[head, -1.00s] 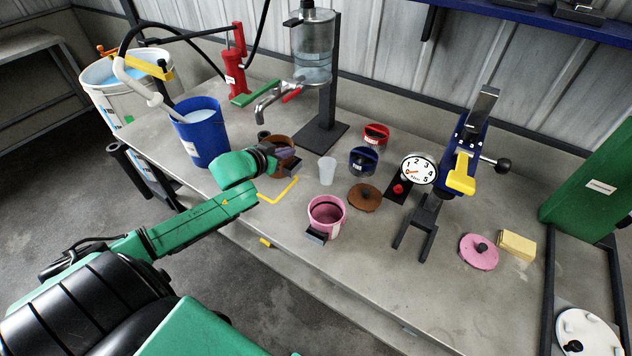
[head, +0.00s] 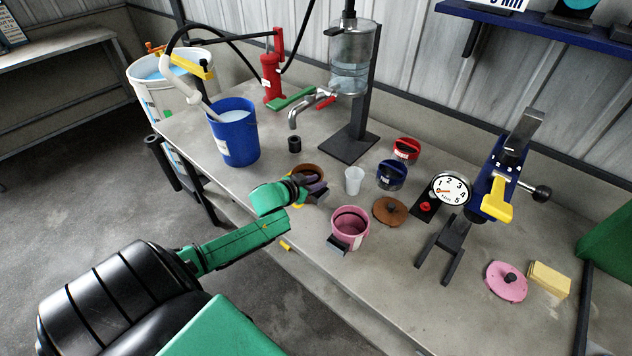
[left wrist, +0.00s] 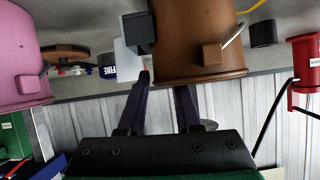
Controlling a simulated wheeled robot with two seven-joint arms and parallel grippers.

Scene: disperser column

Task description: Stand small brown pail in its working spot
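The small brown pail (head: 304,167) stands on the bench, partly hidden by my left gripper (head: 314,190) at its near side. In the left wrist view, which is upside down, the brown pail (left wrist: 200,45) fills the top middle, with a dark block on its left side. A yellow corner mark (head: 298,206) is mostly hidden by the gripper. My right gripper is out of view.
A pink pail (head: 350,228) and a brown lid (head: 390,211) are to the right. A white cup (head: 354,180), a dark small cylinder (head: 294,144) and a blue bucket (head: 234,135) stand close by. A tap (head: 305,110) hangs behind. The bench's front edge is near.

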